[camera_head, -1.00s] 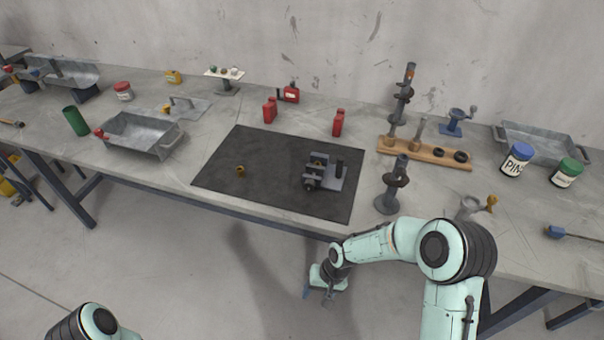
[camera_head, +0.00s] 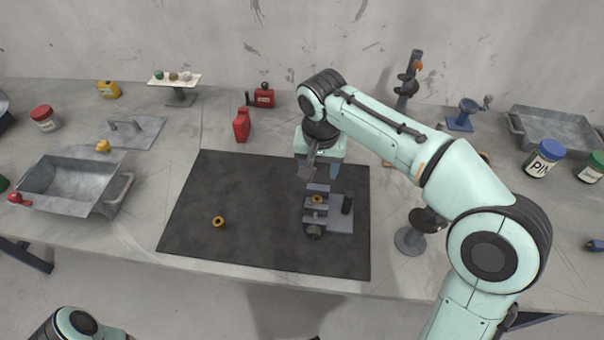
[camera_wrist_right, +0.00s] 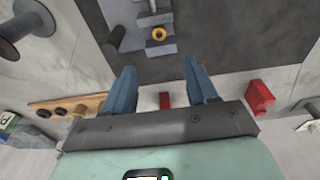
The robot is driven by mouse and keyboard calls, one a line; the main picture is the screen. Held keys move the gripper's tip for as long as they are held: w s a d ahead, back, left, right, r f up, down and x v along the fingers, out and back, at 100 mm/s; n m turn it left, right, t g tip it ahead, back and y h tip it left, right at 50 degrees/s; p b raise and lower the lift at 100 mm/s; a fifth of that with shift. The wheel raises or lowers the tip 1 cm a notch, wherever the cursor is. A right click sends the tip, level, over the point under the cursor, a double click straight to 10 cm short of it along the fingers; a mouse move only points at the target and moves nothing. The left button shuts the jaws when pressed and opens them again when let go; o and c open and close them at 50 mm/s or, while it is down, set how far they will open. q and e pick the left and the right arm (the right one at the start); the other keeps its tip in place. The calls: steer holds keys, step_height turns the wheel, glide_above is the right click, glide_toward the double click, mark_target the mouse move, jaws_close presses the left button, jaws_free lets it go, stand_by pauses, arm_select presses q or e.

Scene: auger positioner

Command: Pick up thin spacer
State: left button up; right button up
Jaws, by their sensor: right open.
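No part is labelled as the thin spacer, so I cannot tell which one it is. Dark round parts (camera_wrist_right: 60,111) sit on the wooden rack (camera_wrist_right: 93,100) at the left of the right wrist view; in the head view my right arm hides most of the rack. A small yellow ring (camera_head: 218,222) lies on the black mat (camera_head: 262,256). Another yellow ring (camera_head: 317,199) sits in the grey vise fixture (camera_head: 341,226); it also shows in the right wrist view (camera_wrist_right: 159,34). My right gripper (camera_head: 320,172) is open and empty, above the mat's back edge behind the fixture. My left gripper is out of view.
A dark upright stand (camera_head: 410,239) is right of the mat. A metal tray (camera_head: 70,184) is at left, another (camera_head: 556,130) at back right. The mat's left half is mostly clear.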

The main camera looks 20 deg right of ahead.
steer(key=b, duration=0.1)
glide_above(317, 199)
steer(key=f, duration=0.7)
steer(key=shift+s+a, duration=0.15)
steer(key=shift+s, duration=0.1)
steer(key=shift+w+f, duration=0.1)
steer(key=shift+f, duration=0.45)
steer(key=shift+f+b, duration=0.5)
steer(key=shift+f, duration=2.1)
steer(key=shift+w, duration=0.1)
jaws_close()
